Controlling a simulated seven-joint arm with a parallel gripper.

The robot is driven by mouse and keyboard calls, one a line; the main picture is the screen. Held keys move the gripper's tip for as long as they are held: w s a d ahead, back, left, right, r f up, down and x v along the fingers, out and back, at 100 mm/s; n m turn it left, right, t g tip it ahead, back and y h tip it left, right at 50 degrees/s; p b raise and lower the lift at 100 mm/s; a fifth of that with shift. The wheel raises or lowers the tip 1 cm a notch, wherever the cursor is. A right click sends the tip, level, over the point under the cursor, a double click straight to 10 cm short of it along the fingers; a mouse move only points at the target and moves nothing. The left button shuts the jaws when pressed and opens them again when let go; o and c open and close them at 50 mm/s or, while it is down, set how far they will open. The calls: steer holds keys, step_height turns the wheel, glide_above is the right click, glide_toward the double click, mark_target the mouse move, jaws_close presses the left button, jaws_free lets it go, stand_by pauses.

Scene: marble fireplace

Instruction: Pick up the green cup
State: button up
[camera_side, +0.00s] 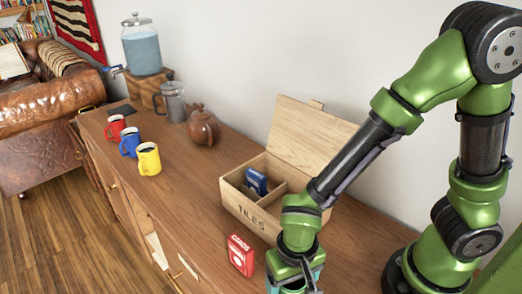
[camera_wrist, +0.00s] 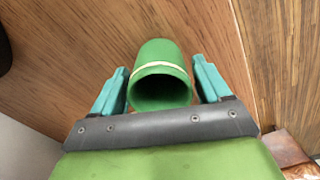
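The green cup (camera_wrist: 160,60) has a pale band around it and shows in the wrist view, its open mouth toward the camera. My gripper (camera_wrist: 161,75) has one teal finger on each side of the cup. Narrow gaps seem to show between the fingertips and the cup's sides, so it looks open around the cup; contact near the rim is unclear. In the side view my gripper (camera_side: 295,284) points down at the bottom edge of the picture, at the front of the sideboard. The cup cannot be made out there.
The wooden tiles box (camera_side: 252,210), lid raised, and a red card box (camera_side: 241,254) are close to my arm on the sideboard (camera_side: 200,215). Yellow (camera_side: 149,159), blue (camera_side: 129,141) and red (camera_side: 116,128) mugs, a brown teapot (camera_side: 203,126) and a drink dispenser (camera_side: 142,50) stand farther left.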

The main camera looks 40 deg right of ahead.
steer(key=c, duration=0.8)
steer(key=shift+r, duration=0.1)
